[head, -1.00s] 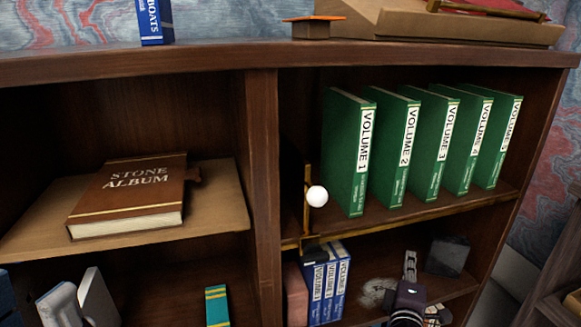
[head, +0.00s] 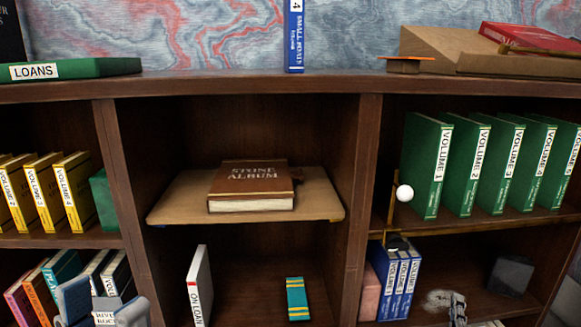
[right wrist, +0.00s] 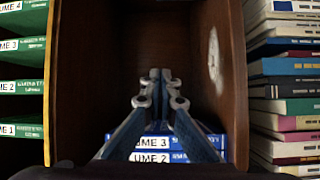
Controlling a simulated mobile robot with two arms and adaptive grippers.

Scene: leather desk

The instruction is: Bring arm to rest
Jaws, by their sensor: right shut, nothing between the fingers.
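My right gripper (head: 457,303) shows at the bottom right of the head view, in front of the lower right shelf and right of the blue volumes (head: 397,282). In the right wrist view its two fingers (right wrist: 160,75) are together with nothing between them, and they point into the shelf's compartment (right wrist: 120,60). Blue volumes (right wrist: 165,142) lie behind the fingers there. My left gripper (head: 103,305) is at the bottom left of the head view. Its two fingertips are apart and it holds nothing visible. The rest of both arms is out of the head view.
The wooden bookcase (head: 362,190) fills the space ahead. Green volumes (head: 428,165) stand on the upper right shelf beside a white ball (head: 404,193). A dark block (head: 510,276) stands right of my right gripper. The ON LOAN book (head: 199,287) stands right of my left gripper.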

